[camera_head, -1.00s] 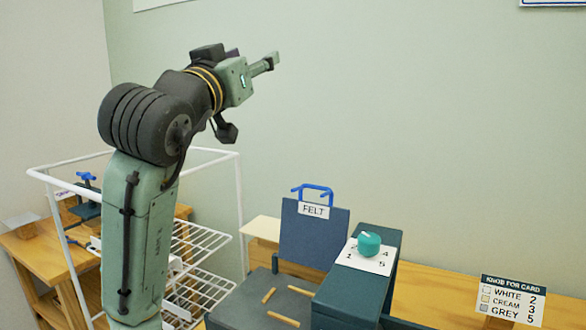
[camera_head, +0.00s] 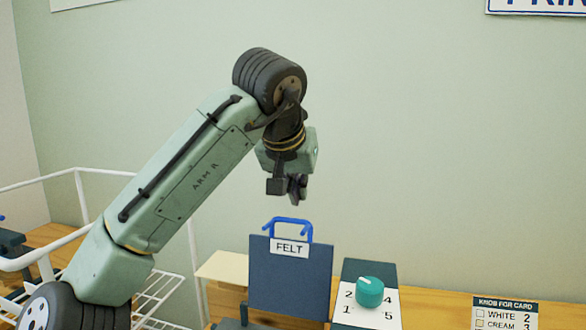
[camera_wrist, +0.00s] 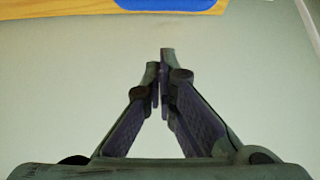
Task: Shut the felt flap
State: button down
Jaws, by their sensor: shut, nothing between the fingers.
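The felt flap (camera_head: 290,278) is a dark blue-grey panel standing upright, open, with a white FELT label (camera_head: 289,248) near its top. A bright blue handle (camera_head: 288,224) sits on its upper edge. My gripper (camera_head: 298,188) is shut and empty, pointing down, and appears above the handle in the head view with a gap between. In the wrist view the two fingertips (camera_wrist: 162,75) meet. A bright blue shape (camera_wrist: 168,3) is cut off at the top of that view; I cannot tell what it is.
Right of the flap stands a dark box with a teal knob (camera_head: 369,291) on a numbered white plate (camera_head: 352,309). A KNOB FOR CARD sign (camera_head: 505,313) is at the lower right. A white wire rack (camera_head: 80,195) stands at the left.

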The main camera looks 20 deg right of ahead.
jog(key=shift+s+a+f+p, duration=0.35)
jog(key=shift+s+f+p, duration=0.1)
jog(key=shift+f, duration=0.1)
jog(key=shift+s+a+f+p, duration=0.3)
jog(key=shift+s+f+p, duration=0.15)
jog(key=shift+f, duration=0.1)
